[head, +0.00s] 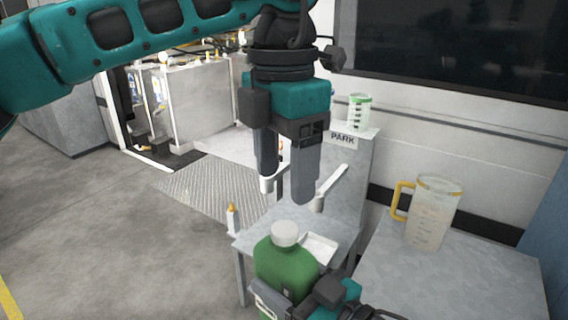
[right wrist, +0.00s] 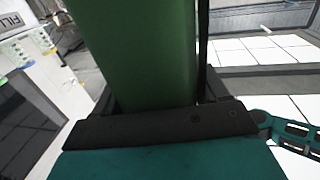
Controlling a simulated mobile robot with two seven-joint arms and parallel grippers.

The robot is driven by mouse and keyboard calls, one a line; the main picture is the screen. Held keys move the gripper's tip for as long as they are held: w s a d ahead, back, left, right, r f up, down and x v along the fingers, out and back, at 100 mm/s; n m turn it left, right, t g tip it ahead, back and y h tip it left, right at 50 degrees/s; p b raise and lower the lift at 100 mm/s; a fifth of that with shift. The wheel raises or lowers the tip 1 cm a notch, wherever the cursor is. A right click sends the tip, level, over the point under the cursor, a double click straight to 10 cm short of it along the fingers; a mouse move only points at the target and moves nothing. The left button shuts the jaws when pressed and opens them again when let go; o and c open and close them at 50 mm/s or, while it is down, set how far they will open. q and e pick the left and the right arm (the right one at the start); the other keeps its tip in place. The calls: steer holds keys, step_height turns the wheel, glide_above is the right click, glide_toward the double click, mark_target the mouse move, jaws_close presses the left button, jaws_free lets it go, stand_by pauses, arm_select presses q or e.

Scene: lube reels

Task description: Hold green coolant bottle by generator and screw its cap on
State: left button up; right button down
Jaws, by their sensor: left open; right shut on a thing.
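The green coolant bottle (head: 283,264) stands upright at the bottom middle of the head view, with a white cap (head: 285,233) on top. I cannot tell how tightly the cap sits. My right gripper (head: 292,298) is shut on the bottle's body, low in the head view. The bottle also fills the middle of the right wrist view (right wrist: 140,50) between the fingers. My left gripper (head: 286,188) is open and empty, pointing down above the cap and apart from it. The bottle's base is hidden. The generator cannot be clearly told.
A grey stand (head: 352,168) marked PARK holds a green-rimmed measuring cup (head: 358,112). A clear jug (head: 434,212) with a yellow handle stands on a grey table (head: 470,285) at right. A small white bottle (head: 232,219) with an orange tip and a white tray (head: 321,246) are near the green bottle.

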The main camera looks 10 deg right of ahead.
mark_target(285, 228)
arm_select(q)
steer(key=shift+f, duration=0.1)
steer(key=shift+f, duration=3.9)
steer(key=shift+c, duration=0.2)
steer(key=c, duration=1.1)
steer(key=o, duration=1.3)
step_height(285, 228, up, 12)
